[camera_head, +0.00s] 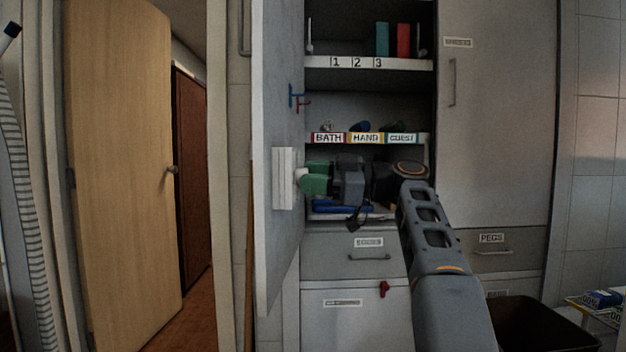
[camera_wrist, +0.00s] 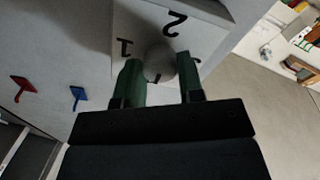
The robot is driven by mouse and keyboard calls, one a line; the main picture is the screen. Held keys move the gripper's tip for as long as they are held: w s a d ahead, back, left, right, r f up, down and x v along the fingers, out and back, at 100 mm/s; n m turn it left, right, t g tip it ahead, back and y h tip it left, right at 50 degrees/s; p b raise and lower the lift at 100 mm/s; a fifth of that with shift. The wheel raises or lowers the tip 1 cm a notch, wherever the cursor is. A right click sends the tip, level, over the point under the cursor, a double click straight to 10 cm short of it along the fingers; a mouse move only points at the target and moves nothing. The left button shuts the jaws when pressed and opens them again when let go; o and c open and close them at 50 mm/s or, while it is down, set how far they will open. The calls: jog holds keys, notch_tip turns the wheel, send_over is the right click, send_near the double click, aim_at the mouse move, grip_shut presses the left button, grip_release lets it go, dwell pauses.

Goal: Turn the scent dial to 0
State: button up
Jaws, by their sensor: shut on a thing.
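The scent dial is a pale round knob (camera_wrist: 158,60) on a white plate (camera_head: 283,180) fixed to the inner face of the open cabinet door. In the wrist view the plate (camera_wrist: 140,18) shows a 1 at the left of the knob and a 2 above it. A further mark at the right is partly cut by a finger and I cannot read it. A small dark mark shows low on the knob. My gripper (camera_head: 308,180) has its green fingers on both sides of the knob, shut on it; the fingers also show in the wrist view (camera_wrist: 158,80). The 0 is not visible.
The open cabinet door (camera_head: 276,80) stands at the left of the shelves. Blue and red hooks (camera_head: 297,97) stick out from it above the dial. Labelled shelves (camera_head: 365,138) and drawers (camera_head: 345,260) lie behind my arm. A wooden door (camera_head: 125,150) stands far left.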

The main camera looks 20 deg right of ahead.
dwell(0.3)
jog(key=o, duration=0.9)
jog(key=shift+d, duration=0.1)
jog(key=p+v, duration=0.3)
jog(key=v, duration=1)
jog(key=shift+s+d+f, duration=0.1)
jog(key=shift+s+d, duration=0.1)
jog(key=shift+d, duration=0.05)
